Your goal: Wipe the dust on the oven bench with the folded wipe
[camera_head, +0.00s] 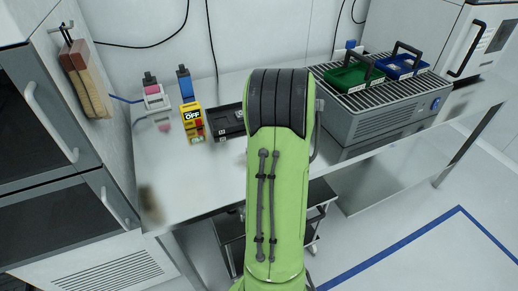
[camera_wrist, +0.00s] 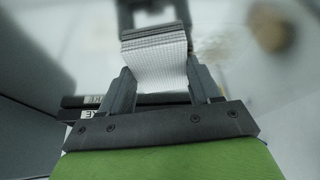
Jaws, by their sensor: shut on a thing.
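The folded wipe (camera_wrist: 158,66), white with a fine grid and darker stacked edges, is between the two fingers of my gripper (camera_wrist: 160,75) in the wrist view. My gripper is shut on it. In the head view my green arm hides the gripper and the wipe. The oven bench (camera_head: 200,180) is a pale, shiny top. A brown dust smudge (camera_head: 151,204) lies near its front left corner. In the wrist view a blurred brown patch (camera_wrist: 272,27) and a fainter tan patch (camera_wrist: 211,46) lie right of the wipe, apart from it. Whether the wipe touches the bench cannot be told.
At the back of the bench stand a yellow OFF box (camera_head: 193,121), a pink-and-white device (camera_head: 157,103) and a black tray (camera_head: 228,122). A grey unit (camera_head: 378,125) with green (camera_head: 353,75) and blue (camera_head: 402,66) carriers stands right. A brush (camera_head: 84,80) hangs left.

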